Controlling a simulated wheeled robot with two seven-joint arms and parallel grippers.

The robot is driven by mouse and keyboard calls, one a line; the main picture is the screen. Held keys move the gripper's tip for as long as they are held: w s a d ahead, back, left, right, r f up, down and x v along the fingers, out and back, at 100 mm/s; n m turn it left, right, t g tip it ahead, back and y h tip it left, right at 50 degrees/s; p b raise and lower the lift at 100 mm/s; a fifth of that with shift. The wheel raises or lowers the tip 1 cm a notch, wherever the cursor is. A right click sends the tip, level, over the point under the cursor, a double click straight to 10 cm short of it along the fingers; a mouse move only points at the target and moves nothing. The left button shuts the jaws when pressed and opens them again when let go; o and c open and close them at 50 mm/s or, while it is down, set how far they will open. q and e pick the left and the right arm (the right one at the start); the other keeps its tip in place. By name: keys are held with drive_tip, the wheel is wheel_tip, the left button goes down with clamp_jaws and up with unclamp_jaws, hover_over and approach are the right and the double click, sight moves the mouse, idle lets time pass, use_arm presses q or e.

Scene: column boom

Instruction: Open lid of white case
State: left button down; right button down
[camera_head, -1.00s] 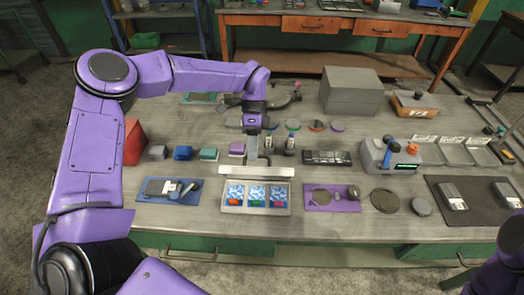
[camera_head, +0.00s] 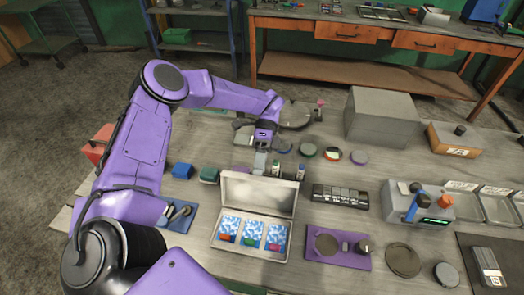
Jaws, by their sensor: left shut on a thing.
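The white case (camera_head: 217,243) stands on the workbench at the lower middle. Its lid (camera_head: 258,193) stands raised at the case's back edge, its pale inner face towards me. Inside are blue-and-white patterned pieces with a red, a green and another red item (camera_head: 274,247) at their front. My left gripper (camera_head: 262,168) comes down from behind at the lid's top edge and is shut on the lid. The lid hides the fingertips. My right gripper is not in view.
A purple mat (camera_head: 320,258) with parts lies right of the case, and a blue tray (camera_head: 183,216) lies left. Two small bottles (camera_head: 288,170) stand close behind the lid. A black keypad-like block (camera_head: 341,197) sits right of it.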

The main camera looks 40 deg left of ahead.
use_arm(q)
drive_tip(key=shift+s+f, duration=0.25)
drive_tip(key=shift+f, duration=0.05)
drive_tip(key=c, duration=1.2)
unclamp_jaws()
drive_tip(key=shift+c, duration=0.2)
drive_tip(key=shift+o, duration=0.3)
drive_tip(key=shift+r, duration=0.15)
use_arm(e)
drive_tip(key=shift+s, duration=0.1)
use_arm(q)
drive_tip(key=shift+r, duration=0.1)
